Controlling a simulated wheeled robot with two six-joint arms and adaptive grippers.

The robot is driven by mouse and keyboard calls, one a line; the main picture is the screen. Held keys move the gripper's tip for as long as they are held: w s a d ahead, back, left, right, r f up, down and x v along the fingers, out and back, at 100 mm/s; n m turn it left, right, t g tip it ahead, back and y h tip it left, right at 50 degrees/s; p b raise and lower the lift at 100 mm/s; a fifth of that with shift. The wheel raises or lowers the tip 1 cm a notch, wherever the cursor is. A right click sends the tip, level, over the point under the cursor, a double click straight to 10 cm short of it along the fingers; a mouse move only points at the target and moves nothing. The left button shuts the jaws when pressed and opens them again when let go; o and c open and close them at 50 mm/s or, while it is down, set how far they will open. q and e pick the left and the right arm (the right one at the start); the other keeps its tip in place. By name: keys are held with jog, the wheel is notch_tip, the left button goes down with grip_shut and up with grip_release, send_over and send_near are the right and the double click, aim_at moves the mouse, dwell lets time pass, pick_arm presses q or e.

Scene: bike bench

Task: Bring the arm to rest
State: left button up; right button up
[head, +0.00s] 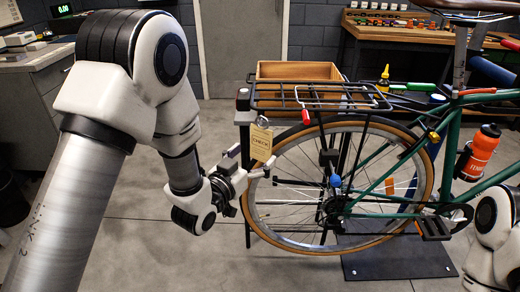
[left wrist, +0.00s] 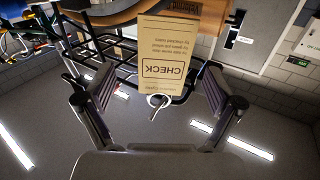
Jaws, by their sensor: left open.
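My left gripper (head: 250,168) is in front of the rear end of a green bicycle, near the back wheel (head: 285,205). Its jaws are open, and nothing shows gripped in them. A buff paper tag marked CHECK (head: 262,142) hangs at the rear of the black rack (head: 325,97), just above and beside the fingertips. In the left wrist view the tag (left wrist: 168,55) appears upside down, beyond the two spread fingers (left wrist: 152,95), with a pale ring at its end. I cannot tell whether a finger touches it. My right gripper is out of view; only part of that arm shows.
A wooden crate (head: 298,71) is behind the rack, with a yellow bottle (head: 384,78) near it. An orange bottle (head: 482,150) is on the bicycle frame. A dark base plate (head: 400,262) lies below. A workbench (head: 375,33) stands behind. Floor (head: 140,235) around my left arm is open.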

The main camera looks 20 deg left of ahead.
pick_arm(q)
jog(key=s+a+f+n+g+y+p, duration=0.15)
jog(key=s+f+g+p, duration=0.55)
jog(key=s+f, duration=0.7)
jog(key=s+a+f+n+g+y+p, duration=0.1)
jog(key=s+f+g, duration=0.4)
jog(key=s, duration=0.5)
jog(key=s+a+f+g+y+p, duration=0.1)
jog(key=s+f+g, duration=0.4)
jog(key=s, duration=0.5)
jog(key=shift+s+a+f+n+g+y+p, duration=0.3)
jog(key=shift+a+f+p, duration=0.25)
jog(key=shift+a+f, duration=0.45)
